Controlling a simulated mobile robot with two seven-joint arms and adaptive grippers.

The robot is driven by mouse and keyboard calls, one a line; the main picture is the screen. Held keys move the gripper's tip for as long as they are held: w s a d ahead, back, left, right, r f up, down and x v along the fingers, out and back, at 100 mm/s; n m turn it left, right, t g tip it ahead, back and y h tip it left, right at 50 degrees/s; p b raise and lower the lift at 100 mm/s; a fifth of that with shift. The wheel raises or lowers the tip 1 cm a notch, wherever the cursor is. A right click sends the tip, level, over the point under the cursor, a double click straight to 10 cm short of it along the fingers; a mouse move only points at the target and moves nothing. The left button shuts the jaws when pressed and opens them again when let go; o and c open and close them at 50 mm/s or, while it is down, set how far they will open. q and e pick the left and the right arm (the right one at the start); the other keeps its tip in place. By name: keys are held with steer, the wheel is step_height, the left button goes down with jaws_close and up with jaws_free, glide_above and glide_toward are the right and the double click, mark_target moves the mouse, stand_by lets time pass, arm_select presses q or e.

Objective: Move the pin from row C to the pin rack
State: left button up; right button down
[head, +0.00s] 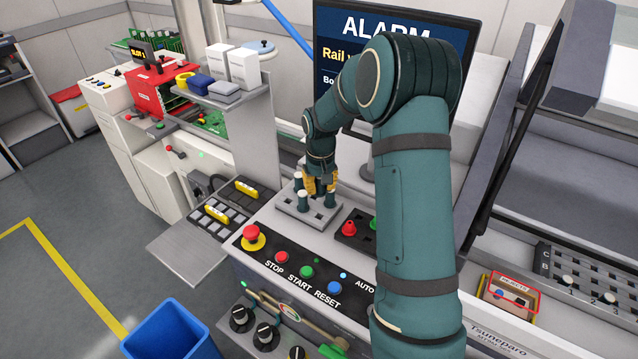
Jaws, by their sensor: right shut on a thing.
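My right gripper (318,192) is at the far end of my right arm, low over a light grey plate with dark slots, which looks like the pin rack (292,214). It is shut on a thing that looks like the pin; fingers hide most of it. I cannot tell whether the pin touches the plate. Small pale-topped posts (303,197) stand at the plate's left, close beside the fingers. At the far right, a dark perforated board (582,268) carries the letters C and B and numbers. Pale pin heads (568,280) show on it. My left gripper is not in view.
A dark block (350,238) with red and green knobs is right of the plate. A button panel (290,268) lies in front. A shelf with boxes (244,68) stands behind left, an alarm screen (335,50) behind. A red-framed rejects box (508,296) is at right.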

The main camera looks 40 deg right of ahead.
mark_target(319, 196)
steer(key=shift+w+f+b, duration=0.1)
steer(key=shift+f+b, duration=1.2)
steer(key=shift+f, duration=0.75)
arm_select(q)
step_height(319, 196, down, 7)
steer(key=b, duration=0.3)
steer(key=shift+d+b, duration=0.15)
steer(key=shift+b, duration=0.15)
arm_select(e)
steer(key=shift+f, duration=2.65)
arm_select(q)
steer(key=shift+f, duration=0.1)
arm_select(e)
steer(key=c, duration=0.5)
jaws_free()
steer(key=shift+c, duration=0.2)
steer(key=shift+r, duration=0.1)
steer(key=shift+r+p, duration=2.85)
steer(key=shift+r, duration=1.15)
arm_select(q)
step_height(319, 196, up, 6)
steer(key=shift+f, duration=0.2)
arm_select(e)
steer(key=shift+f, duration=0.1)
